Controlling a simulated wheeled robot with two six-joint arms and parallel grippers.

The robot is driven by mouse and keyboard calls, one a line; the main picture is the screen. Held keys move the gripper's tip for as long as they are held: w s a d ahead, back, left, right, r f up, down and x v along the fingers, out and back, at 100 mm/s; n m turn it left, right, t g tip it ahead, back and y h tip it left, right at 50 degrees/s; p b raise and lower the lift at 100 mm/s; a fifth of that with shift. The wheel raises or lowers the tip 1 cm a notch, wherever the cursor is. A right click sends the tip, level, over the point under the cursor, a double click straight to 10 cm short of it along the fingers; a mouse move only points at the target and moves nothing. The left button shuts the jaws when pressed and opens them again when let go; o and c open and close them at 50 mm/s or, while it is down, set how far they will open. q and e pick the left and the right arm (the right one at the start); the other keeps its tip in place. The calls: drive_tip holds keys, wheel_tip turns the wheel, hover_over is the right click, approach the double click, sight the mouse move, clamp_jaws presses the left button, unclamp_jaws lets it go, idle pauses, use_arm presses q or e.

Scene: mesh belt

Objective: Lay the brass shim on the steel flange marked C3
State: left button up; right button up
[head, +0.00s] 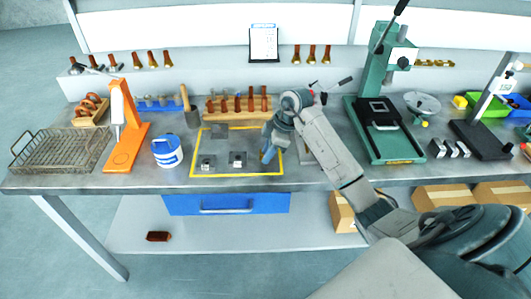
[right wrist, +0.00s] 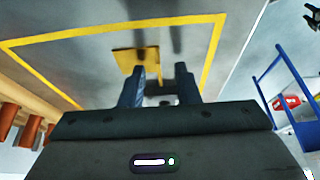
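The brass shim (right wrist: 133,62) is a thin yellow plate in the right wrist view, beyond the tip of the left-hand finger and partly covered by it. My right gripper (right wrist: 160,78) is open, its two blue-grey fingers apart, with no object clearly between them. In the head view this gripper (head: 267,152) hangs over the right part of a yellow-taped area, and I cannot make out the shim there. Two small steel pieces, one at left (head: 207,167) and one at right (head: 238,160), sit inside the tape; I cannot read a C3 mark. My left gripper is not in view.
The yellow tape (head: 222,177) frames the work area on the grey bench. A blue-and-white tub (head: 167,152) and an orange stand (head: 125,135) are left of it. A rack of wooden-handled tools (head: 238,105) stands behind. A green press (head: 385,110) stands to the right.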

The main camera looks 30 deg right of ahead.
drive_tip(key=shift+f, duration=0.1)
clamp_jaws()
idle(0.3)
drive_tip(key=shift+r+b, duration=0.45)
drive_tip(key=shift+r, duration=0.35)
drive_tip(key=shift+s+d+r+b, duration=0.1)
drive_tip(key=shift+r+b, duration=0.35)
drive_tip(key=shift+r, duration=0.5)
drive_tip(key=s+d+r+b, duration=0.1)
drive_tip(key=s+b, duration=0.2)
drive_tip(key=s, duration=1.2)
drive_tip(key=shift+s+r+b, duration=0.3)
drive_tip(key=shift+s+b, duration=0.05)
drive_tip(key=shift+b, duration=0.05)
